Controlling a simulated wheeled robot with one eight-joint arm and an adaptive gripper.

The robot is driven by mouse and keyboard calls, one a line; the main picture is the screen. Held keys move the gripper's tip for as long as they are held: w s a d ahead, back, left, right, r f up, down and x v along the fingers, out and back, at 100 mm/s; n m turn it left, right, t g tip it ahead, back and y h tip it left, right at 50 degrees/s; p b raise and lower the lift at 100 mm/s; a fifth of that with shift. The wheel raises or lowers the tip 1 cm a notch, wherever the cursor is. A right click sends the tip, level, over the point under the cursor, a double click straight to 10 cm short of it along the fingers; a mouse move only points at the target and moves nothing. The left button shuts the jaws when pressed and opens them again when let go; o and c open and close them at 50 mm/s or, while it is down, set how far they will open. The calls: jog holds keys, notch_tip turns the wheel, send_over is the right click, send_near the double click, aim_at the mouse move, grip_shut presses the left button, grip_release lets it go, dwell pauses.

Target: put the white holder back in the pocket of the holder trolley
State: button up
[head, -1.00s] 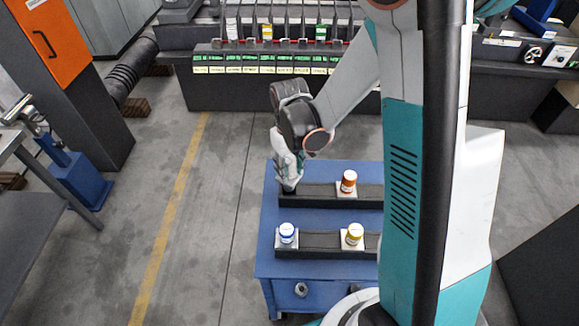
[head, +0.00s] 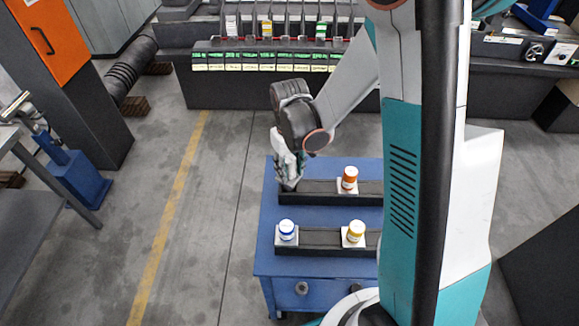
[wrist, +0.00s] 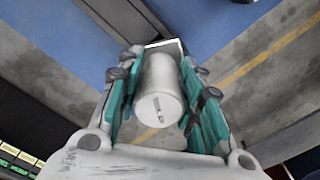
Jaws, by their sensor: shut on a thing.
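My gripper (wrist: 164,92) is shut on the white holder (wrist: 160,88), a plain white cylinder between the teal fingers in the wrist view. In the head view my gripper (head: 288,172) points down at the left end of the rear black rail on the blue holder trolley (head: 262,262). The holder is hidden by the fingers in that view. The pocket below the fingers is hidden too, so I cannot tell whether the holder touches it or is partly inside.
An orange-capped holder (head: 349,178) stands on the rear rail, right of my gripper. A blue-banded holder (head: 286,230) and a yellow-capped holder (head: 355,231) stand on the front rail. Open floor lies left of the trolley, around a yellow line (head: 165,225).

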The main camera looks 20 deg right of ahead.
aim_at(290, 176)
jog(key=shift+f+b, duration=1.85)
jog(key=shift+f, duration=0.15)
jog(key=o, duration=1.3)
notch_tip(290, 176, up, 12)
